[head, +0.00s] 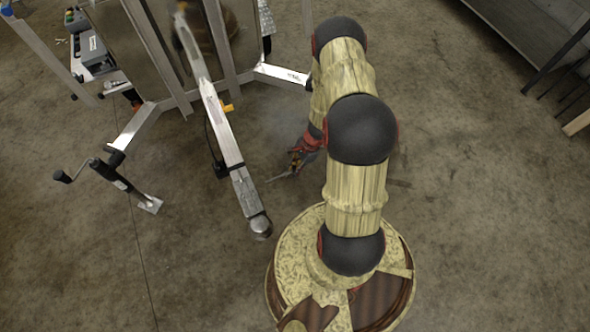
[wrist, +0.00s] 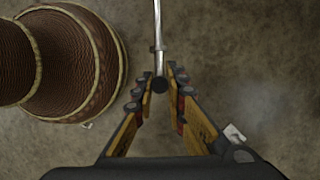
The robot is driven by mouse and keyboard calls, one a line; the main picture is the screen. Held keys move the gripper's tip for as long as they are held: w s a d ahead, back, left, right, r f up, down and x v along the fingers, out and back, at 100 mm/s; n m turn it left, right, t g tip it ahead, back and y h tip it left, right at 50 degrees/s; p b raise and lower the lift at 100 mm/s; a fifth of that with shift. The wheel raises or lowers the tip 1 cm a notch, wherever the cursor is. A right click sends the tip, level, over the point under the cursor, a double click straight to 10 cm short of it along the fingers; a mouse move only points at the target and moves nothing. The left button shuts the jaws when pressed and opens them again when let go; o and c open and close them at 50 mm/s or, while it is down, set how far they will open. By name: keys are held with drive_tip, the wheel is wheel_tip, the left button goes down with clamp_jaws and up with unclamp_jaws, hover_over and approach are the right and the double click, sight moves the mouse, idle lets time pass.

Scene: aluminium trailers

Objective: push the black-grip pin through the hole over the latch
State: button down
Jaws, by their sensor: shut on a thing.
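My gripper (wrist: 160,88) is shut on the black grip (wrist: 159,84) of the pin in the wrist view. The pin's bright metal shaft (wrist: 157,30) points away from the fingers, toward the top of that picture. In the head view my gripper (head: 298,160) is low beside my arm, and the thin shaft (head: 279,177) points left toward the trailer tongue. The tongue's coupler (head: 246,192) is left of the pin, with clear space between them. Its rounded end (head: 261,226) is nearest my base. The latch and its hole are too small to make out.
The trailer's aluminium tongue (head: 222,125) runs up to the trailer frame. A jack with a crank (head: 110,175) stands to the left. Another trailer (head: 530,35) is at the upper right. Concrete floor (head: 480,220) is clear on the right. My base shows at the wrist view's left.

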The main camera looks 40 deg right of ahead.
drive_tip(key=shift+r, duration=0.1)
drive_tip(key=shift+r, duration=0.15)
drive_tip(key=shift+w+a+b, duration=0.25)
drive_tip(key=shift+a+b, duration=0.05)
drive_tip(key=shift+a, duration=0.65)
drive_tip(key=shift+w+a+b, duration=0.3)
drive_tip(key=shift+a, duration=0.6)
drive_tip(key=shift+w+a+b, duration=0.25)
drive_tip(key=shift+a+b, duration=0.05)
drive_tip(key=shift+a, duration=0.65)
drive_tip(key=w+a+b, duration=0.2)
drive_tip(key=a, duration=0.6)
drive_tip(key=shift+w+a+b, duration=0.15)
drive_tip(key=shift+w+b, duration=0.05)
drive_tip(key=shift+b, duration=0.2)
idle(2.8)
drive_tip(key=c, duration=1.7)
unclamp_jaws()
drive_tip(key=shift+c, duration=0.2)
